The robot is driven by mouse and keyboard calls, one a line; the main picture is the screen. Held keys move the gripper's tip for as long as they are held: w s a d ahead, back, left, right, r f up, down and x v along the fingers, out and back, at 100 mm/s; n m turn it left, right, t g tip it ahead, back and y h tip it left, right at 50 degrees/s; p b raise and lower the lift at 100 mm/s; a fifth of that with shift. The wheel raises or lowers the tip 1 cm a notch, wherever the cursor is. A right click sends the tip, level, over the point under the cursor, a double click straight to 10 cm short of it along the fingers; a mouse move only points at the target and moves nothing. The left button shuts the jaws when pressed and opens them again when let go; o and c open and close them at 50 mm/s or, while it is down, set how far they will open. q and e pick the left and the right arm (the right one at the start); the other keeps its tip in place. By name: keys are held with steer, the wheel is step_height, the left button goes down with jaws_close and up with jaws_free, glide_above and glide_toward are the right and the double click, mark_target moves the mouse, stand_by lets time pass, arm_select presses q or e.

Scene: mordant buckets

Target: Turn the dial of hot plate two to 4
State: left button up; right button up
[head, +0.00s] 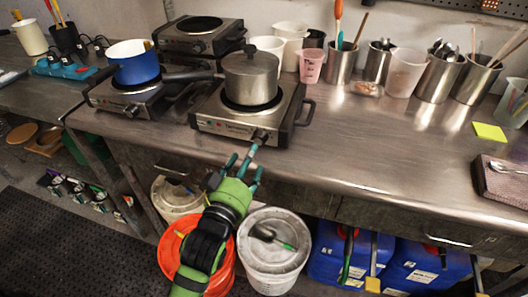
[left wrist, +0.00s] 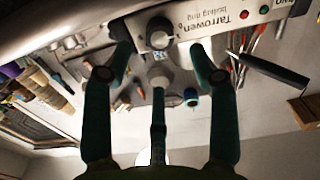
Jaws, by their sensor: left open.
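The front hot plate (head: 240,122) is a silver box carrying a lidded steel pot (head: 250,78). Its dial (head: 260,136) is on the right of its front panel. In the left wrist view the panel (left wrist: 235,18) appears upside down, with the name Tarrowen and a partly cut label that seems to read "two". My left gripper (head: 246,160) is open, its teal fingers just in front of the dial. In the left wrist view the dial (left wrist: 160,33) lies between and beyond the spread fingers (left wrist: 162,65). I cannot read the dial's setting. My right gripper is not in view.
Another hot plate (head: 130,98) with a blue pot (head: 134,66) stands to the left, and a third (head: 196,35) stands behind. Steel cups and beakers line the back. Buckets (head: 273,245) stand below the bench edge.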

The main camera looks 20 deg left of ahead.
mark_target(257, 141)
arm_select(q)
steer(key=w, duration=0.7)
steer(key=shift+d+r+p, duration=0.1)
steer(key=shift+p, duration=0.3)
steer(key=c, duration=1.1)
